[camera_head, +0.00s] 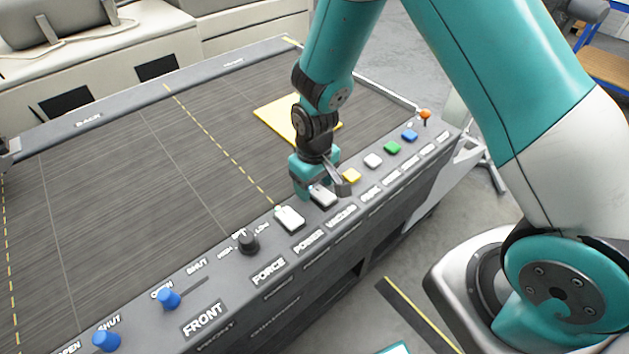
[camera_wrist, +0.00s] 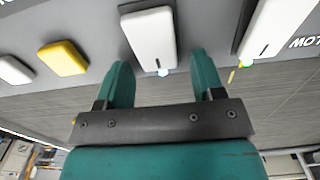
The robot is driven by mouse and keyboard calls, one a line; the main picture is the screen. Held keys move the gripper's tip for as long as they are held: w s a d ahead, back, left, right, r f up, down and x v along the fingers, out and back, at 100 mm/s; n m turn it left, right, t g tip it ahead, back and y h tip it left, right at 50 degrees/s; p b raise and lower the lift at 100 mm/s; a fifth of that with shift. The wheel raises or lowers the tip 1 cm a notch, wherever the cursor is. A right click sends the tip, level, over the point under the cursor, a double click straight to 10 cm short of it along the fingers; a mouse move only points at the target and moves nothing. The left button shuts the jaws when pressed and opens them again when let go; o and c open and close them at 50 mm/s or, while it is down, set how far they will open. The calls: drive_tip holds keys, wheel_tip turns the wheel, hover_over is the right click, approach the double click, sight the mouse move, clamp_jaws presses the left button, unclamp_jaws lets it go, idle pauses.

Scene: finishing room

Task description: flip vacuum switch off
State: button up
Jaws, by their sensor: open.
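The vacuum switch (camera_head: 323,197) is a white rocker on the grey control panel, above the VACUUM label (camera_head: 341,215). My gripper (camera_head: 312,188) is right over it, pointing down, and partly covers it. In the wrist view, the white vacuum switch (camera_wrist: 150,38) lies just beyond the fingertips, between the two spread teal fingers. A small pale cyan light shows at its near end. My gripper (camera_wrist: 160,64) is open with nothing between its fingers. Whether a finger touches the switch cannot be told.
A similar white power switch (camera_head: 289,217) is beside it on the left. A yellow button (camera_head: 351,176) is close on the right, followed by white, green and blue ones. A black knob (camera_head: 248,242) and blue sliders are farther left. A yellow sheet (camera_head: 280,115) lies on the bed.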

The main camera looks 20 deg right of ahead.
drive_tip(key=c, duration=0.9)
drive_tip(key=t+b, duration=0.2)
drive_tip(key=b, duration=0.1)
drive_tip(key=shift+s+f+y, duration=0.1)
drive_tip(key=shift+s+y, duration=0.1)
drive_tip(key=shift+y, duration=0.1)
drive_tip(key=shift+c, duration=0.2)
drive_tip(key=shift+s+d+r+t+b, duration=0.1)
drive_tip(key=shift+r+t+b, duration=0.15)
drive_tip(key=shift+t+b, duration=0.5)
drive_tip(key=shift+r+y, duration=0.25)
drive_tip(key=shift+y, duration=0.05)
drive_tip(key=o, duration=0.9)
drive_tip(key=shift+o, duration=0.2)
drive_tip(key=shift+r, duration=0.1)
